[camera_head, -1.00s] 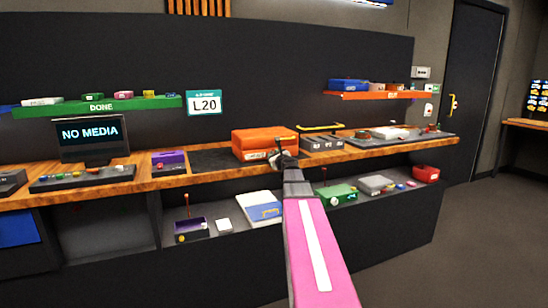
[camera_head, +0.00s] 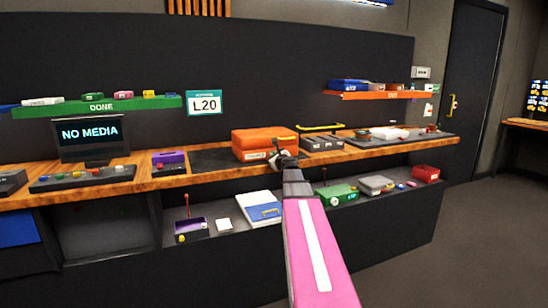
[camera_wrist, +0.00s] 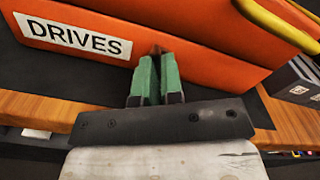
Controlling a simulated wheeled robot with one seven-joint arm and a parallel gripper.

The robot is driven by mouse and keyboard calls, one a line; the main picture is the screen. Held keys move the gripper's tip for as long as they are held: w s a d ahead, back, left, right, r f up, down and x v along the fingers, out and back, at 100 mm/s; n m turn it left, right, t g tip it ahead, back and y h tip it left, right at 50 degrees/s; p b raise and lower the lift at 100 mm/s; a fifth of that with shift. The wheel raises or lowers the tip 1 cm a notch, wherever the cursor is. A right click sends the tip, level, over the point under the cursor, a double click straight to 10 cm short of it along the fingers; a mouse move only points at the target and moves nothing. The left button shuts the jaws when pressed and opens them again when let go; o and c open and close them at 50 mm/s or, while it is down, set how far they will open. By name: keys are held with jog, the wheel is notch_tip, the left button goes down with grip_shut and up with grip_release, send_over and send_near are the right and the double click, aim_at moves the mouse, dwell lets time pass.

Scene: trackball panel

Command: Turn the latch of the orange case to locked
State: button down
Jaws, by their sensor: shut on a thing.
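The orange case (camera_head: 265,137) stands on the wooden worktop, and its front shows in the wrist view (camera_wrist: 205,52) with a white "DRIVES" label (camera_wrist: 72,36). My gripper (camera_head: 280,153) is at the front of the case, right of the label. In the wrist view its green fingers (camera_wrist: 155,62) are together, with their tips at the case front. A small brown piece, the latch (camera_wrist: 155,48), shows at the fingertips. The fingers hide most of it, so I cannot tell its angle.
A grey case (camera_head: 322,143) with a yellow handle stands close to the right of the orange case. A dark mat (camera_head: 212,160) lies clear to its left. The worktop's front edge (camera_wrist: 35,108) runs just below the gripper.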

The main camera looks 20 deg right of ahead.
jog(key=n, duration=1.1)
jog(key=shift+n, duration=0.4)
dwell(0.4)
jog(key=c, duration=1.3)
grip_release()
jog(key=shift+o, duration=0.2)
jog(key=s, duration=1)
jog(key=shift+s+d, duration=0.15)
jog(key=shift+s, duration=0.25)
